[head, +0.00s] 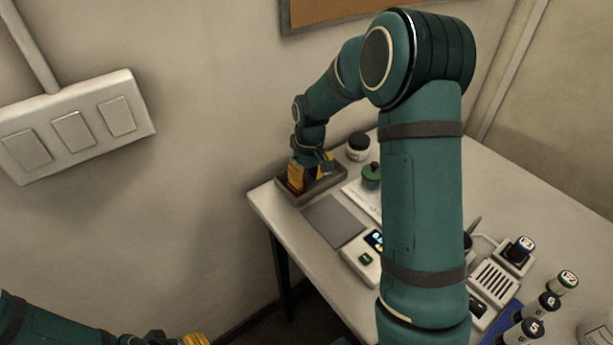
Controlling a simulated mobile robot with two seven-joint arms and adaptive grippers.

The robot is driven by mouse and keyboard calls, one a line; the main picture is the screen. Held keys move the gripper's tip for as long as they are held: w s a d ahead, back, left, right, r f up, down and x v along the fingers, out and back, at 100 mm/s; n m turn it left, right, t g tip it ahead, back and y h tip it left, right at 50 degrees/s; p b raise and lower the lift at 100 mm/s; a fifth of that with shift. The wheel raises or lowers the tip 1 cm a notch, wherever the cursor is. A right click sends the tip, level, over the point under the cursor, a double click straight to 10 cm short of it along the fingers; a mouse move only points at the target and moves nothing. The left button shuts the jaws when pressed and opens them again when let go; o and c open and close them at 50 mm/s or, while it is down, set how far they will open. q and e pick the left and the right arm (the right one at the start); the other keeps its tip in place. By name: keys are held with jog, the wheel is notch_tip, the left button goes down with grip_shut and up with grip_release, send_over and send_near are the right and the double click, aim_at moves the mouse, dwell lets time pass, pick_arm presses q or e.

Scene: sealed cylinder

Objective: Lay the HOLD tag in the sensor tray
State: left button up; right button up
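A grey open tray (322,188), which looks like the sensor tray, sits at the far left corner of the table. My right gripper (308,176) reaches down into or just over this tray, its yellow fingers partly hidden by its own dark parts.
A grey flat mat (333,220) lies in front of the tray. A dark-lidded jar (358,147) and a green-knobbed object (371,176) stand nearby. A white device with a display (362,262) is close by. Several capped vials (548,303) stand at the right. My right arm hides the table's middle.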

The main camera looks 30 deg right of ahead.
notch_tip(320, 180, up, 12)
jog(key=p, duration=0.2)
jog(key=shift+d+r+p, duration=0.15)
jog(key=shift+d+p, duration=0.15)
jog(key=shift+d, duration=0.1)
jog(key=shift+r, duration=0.1)
dwell(0.5)
